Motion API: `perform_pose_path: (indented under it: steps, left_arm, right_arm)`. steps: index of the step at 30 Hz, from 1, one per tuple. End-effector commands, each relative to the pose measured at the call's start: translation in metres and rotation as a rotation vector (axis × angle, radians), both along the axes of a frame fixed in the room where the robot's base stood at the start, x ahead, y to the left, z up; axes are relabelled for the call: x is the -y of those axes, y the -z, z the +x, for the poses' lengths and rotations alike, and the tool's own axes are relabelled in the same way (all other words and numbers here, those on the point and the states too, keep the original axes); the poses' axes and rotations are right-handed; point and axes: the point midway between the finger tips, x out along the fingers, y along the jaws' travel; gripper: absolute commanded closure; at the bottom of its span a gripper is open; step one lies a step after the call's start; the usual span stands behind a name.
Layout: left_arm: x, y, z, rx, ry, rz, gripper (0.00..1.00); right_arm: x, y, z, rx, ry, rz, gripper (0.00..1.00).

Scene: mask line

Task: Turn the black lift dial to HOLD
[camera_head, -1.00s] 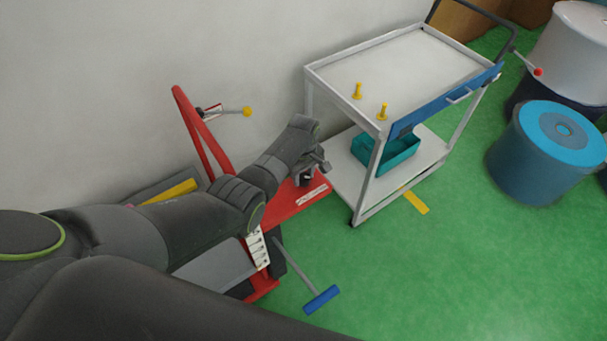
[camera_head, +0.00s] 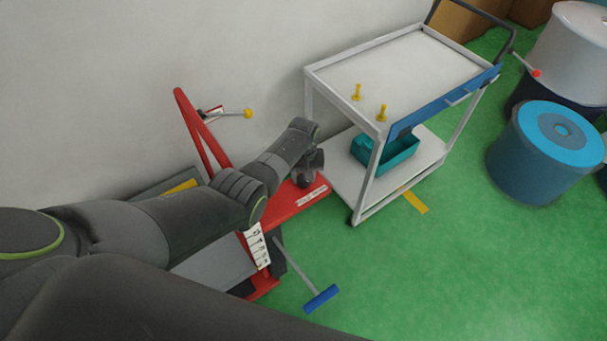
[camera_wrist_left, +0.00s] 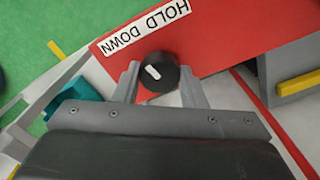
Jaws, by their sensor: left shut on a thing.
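The black lift dial (camera_wrist_left: 164,80) sits on a red panel (camera_wrist_left: 240,32) in the left wrist view. Its white pointer mark points to the upper left, towards the DOWN end of the white label (camera_wrist_left: 145,28), which reads HOLD and DOWN. My left gripper (camera_wrist_left: 159,73) has one finger on each side of the dial and is shut on it. In the head view my left gripper (camera_head: 308,172) is over the red lift's end (camera_head: 312,190), and it mostly hides the dial. My right gripper is not in view.
A white cart (camera_head: 315,75) with yellow pegs on top and a teal bin (camera_head: 400,153) below stands close right of the gripper. A blue-handled lever (camera_head: 321,298) sticks out in front. A blue drum (camera_head: 540,165) stands right; green floor between is open.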

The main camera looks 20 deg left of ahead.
Motion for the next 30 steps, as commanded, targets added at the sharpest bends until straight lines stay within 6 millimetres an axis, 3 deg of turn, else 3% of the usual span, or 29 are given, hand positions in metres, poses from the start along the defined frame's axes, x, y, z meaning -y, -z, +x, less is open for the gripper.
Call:
perform_pose_path:
  steps: [30]
  left_arm:
    - [0.0001,-0.0008,0.0007,0.001,0.892,0.0,0.85]
  right_arm:
    - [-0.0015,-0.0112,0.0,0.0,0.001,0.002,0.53]
